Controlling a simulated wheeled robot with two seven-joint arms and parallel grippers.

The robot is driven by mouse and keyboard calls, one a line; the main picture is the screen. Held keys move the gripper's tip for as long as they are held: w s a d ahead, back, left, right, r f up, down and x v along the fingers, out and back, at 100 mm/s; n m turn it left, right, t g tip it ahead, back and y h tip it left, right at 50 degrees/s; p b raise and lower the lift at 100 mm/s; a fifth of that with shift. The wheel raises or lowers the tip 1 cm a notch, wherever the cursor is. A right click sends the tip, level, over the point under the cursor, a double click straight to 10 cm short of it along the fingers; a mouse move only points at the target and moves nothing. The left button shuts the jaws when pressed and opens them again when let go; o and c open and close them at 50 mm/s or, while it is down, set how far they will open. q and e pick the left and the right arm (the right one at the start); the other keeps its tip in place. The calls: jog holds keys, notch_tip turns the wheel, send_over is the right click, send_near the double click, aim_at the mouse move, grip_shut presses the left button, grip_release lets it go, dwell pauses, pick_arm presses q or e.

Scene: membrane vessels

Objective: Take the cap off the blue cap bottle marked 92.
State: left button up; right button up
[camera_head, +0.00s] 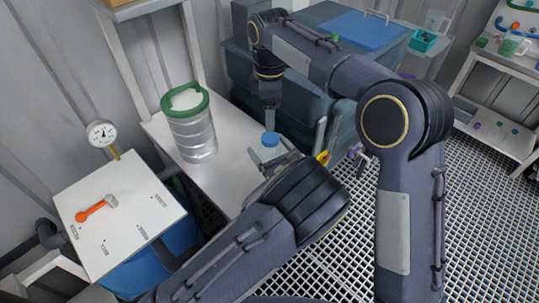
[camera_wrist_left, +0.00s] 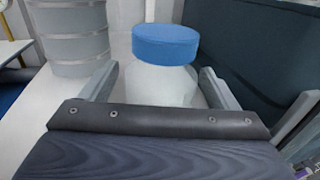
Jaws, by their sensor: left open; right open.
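A white bottle (camera_wrist_left: 158,86) with a blue cap (camera_wrist_left: 165,44) stands upright on the light bench in the left wrist view. The cap (camera_head: 270,139) also shows in the head view. No number is readable on it. My left gripper (camera_head: 272,157) is open, with its fingers (camera_wrist_left: 160,88) on either side of the bottle body below the cap. I cannot tell whether they touch it. My right gripper (camera_head: 269,112) points down above the blue cap, open and apart from it. Its fingers are small and hard to make out.
A metal canister (camera_head: 193,135) with a green rim stands on the bench (camera_head: 215,181) left of the bottle. A dark teal cabinet (camera_head: 238,80) is close behind and right. A white panel (camera_head: 122,215) with an orange-handled valve is at left. Grated floor (camera_head: 480,210) lies open at right.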

aim_at(270, 137)
pick_arm(q)
jog(key=shift+x, duration=0.75)
grip_shut()
pick_arm(e)
jog(key=m, duration=1.3)
jog(key=shift+s, duration=0.1)
jog(key=m, duration=0.7)
jog(key=shift+m, duration=0.3)
jog(key=m, duration=0.5)
jog(key=shift+d+m, duration=0.1)
jog(key=shift+m, duration=0.3)
jog(key=shift+f+m, duration=0.3)
jog(key=shift+f, duration=0.05)
notch_tip(270, 137, down, 7)
jog(key=shift+f, duration=0.15)
